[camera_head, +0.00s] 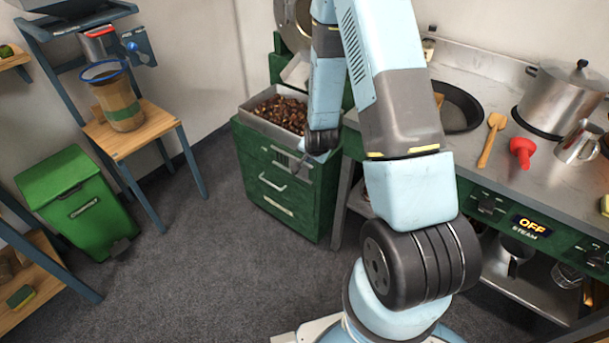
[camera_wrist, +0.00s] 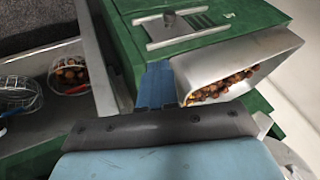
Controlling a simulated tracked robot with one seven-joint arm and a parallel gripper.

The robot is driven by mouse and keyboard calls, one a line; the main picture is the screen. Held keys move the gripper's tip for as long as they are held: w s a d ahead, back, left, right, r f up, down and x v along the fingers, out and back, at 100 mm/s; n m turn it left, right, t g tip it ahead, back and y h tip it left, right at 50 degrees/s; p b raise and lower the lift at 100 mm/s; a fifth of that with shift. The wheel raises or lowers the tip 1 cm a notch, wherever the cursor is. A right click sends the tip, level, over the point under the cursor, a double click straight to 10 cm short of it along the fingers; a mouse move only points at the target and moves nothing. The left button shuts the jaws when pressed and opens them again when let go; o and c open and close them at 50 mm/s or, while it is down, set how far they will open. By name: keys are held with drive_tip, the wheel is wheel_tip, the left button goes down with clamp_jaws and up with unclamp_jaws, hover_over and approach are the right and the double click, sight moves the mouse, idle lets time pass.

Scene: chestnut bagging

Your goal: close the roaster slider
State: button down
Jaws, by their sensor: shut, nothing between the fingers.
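The green roaster (camera_head: 270,185) stands against the wall, left of the counter. Its grey metal chute (camera_wrist: 250,52), which holds brown chestnuts, also shows in the head view (camera_head: 247,113). My gripper (camera_wrist: 157,70) is shut and empty. Its blue fingers lie beside the chute, just below the plate, without visible hold on it. In the head view my gripper (camera_head: 303,163) hangs at the roaster's front.
The counter (camera_head: 465,75) at right carries a pan, a wooden spoon, a red tool and a steel pot (camera_head: 560,95). The grey floor (camera_head: 200,270) between is clear.

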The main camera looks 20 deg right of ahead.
wheel_tip(320, 180, down, 4)
drive_tip(key=s+f, duration=0.1)
approach(299, 173)
wheel_tip(299, 173, down, 3)
drive_tip(key=s, duration=0.1)
drive_tip(key=shift+w+a+f+m, duration=0.3)
drive_tip(key=shift+w+a, duration=0.2)
drive_tip(key=shift+w, duration=0.25)
